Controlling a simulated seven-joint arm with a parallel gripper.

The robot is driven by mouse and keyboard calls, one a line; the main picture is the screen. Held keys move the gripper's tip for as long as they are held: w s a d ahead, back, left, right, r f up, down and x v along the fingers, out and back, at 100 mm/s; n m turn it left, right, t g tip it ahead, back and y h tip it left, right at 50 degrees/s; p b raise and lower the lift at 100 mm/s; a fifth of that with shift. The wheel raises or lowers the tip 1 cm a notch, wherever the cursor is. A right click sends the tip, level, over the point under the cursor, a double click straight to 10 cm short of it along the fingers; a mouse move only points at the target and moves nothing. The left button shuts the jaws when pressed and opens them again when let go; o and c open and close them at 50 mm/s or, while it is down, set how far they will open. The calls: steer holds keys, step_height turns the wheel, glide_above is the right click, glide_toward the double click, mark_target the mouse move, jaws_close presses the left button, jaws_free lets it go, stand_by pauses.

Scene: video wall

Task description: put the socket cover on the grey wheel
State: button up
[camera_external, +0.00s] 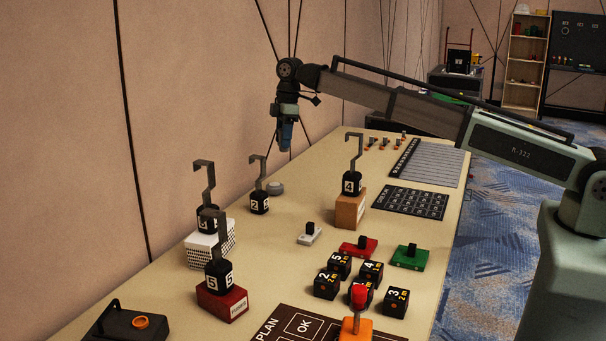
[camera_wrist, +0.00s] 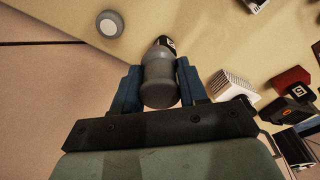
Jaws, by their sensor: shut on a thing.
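My gripper (camera_external: 285,138) is raised above the far left part of the table, by the wall. In the wrist view its blue fingers (camera_wrist: 159,88) are shut on a grey, rounded piece with a narrower waist, which I take to be the socket cover (camera_wrist: 160,78). In the external view the held piece cannot be made out between the fingers. The grey wheel (camera_external: 275,188), a low round disc, lies on the table below my gripper. It also shows at the upper left of the wrist view (camera_wrist: 109,24), apart from the held piece.
The hooked black weight 2 (camera_external: 259,203) stands close to the grey wheel. Weight 4 stands on a brown box (camera_external: 350,208). Other hooked weights stand on a white box (camera_external: 210,247) and a red box (camera_external: 222,303). Several black cubes (camera_external: 340,265) stand nearer. The wall is close on the left.

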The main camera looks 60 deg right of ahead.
steer(key=w+d, duration=0.8)
steer(key=w, duration=0.1)
glide_above(272, 185)
steer(key=shift+s+d+f, duration=0.1)
steer(key=shift+d+f, duration=0.05)
steer(key=shift+f, duration=2.45)
steer(key=shift+d+f, duration=0.1)
steer(key=shift+f, duration=2.45)
steer(key=shift+s+d+f, duration=0.1)
steer(key=shift+d+f, duration=0.05)
steer(key=shift+f, duration=2.45)
steer(key=shift+f, duration=0.15)
steer(key=o, duration=1.1)
step_height(272, 185, up, 12)
steer(key=s+d, duration=0.1)
